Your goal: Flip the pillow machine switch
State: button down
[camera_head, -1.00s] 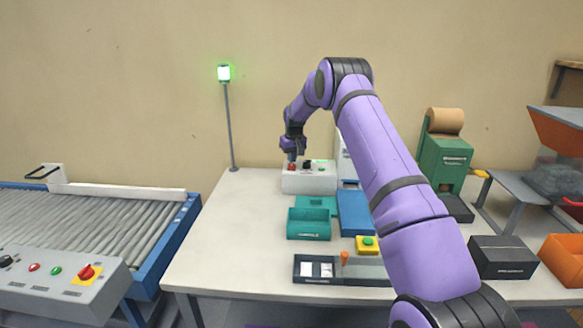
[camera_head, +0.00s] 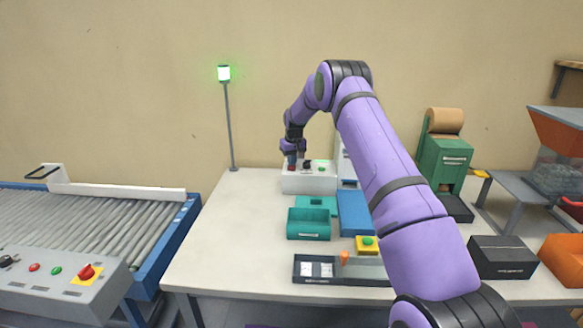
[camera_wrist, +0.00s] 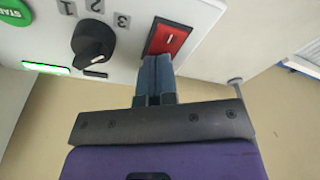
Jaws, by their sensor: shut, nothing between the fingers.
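The pillow machine (camera_head: 310,183) is a white box at the back of the table in the head view. Its panel (camera_wrist: 213,15) fills the top of the wrist view. It carries a red rocker switch (camera_wrist: 172,38) marked with a line, a black dial (camera_wrist: 93,42) with numbers, and a green START button (camera_wrist: 14,12). My gripper (camera_wrist: 155,62) is shut and empty, its blue-grey fingertips at the edge of the red switch and covering part of it. I cannot tell whether they touch it. In the head view my gripper (camera_head: 291,162) is over the panel's left end.
A teal bin (camera_head: 309,224) and a blue panel (camera_head: 354,212) lie in front of the machine. A lit green lamp pole (camera_head: 229,125) stands at the left. A roller conveyor (camera_head: 70,220) is at the left, and a green machine (camera_head: 444,160) at the right.

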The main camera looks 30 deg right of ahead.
jog(key=shift+f, duration=0.1)
jog(key=shift+r, duration=3.45)
jog(key=shift+a+r, duration=0.1)
jog(key=shift+r, duration=0.1)
jog(key=s+a+r, duration=0.4)
jog(key=s+r, duration=0.1)
jog(key=r, duration=0.2)
jog(key=s+a+r+t, duration=0.1)
jog(key=s+a+r, duration=0.2)
jog(key=s+r, duration=0.3)
jog(key=s+a+r, duration=0.4)
jog(key=r, duration=0.4)
jog(key=s+a+r+t, duration=0.1)
jog(key=s+a+r, duration=0.25)
jog(key=s, duration=0.45)
jog(key=s+a+r, duration=0.3)
jog(key=s+r, duration=0.1)
jog(key=s, duration=0.4)
jog(key=s+a+f, duration=0.2)
jog(key=s, duration=1.1)
jog(key=s+a+f+t, duration=0.1)
jog(key=s+a+f, duration=0.1)
jog(key=s, duration=1.2)
jog(key=shift+a+f+n, duration=0.25)
jog(key=shift+f+n, duration=0.15)
jog(key=shift+f, duration=0.15)
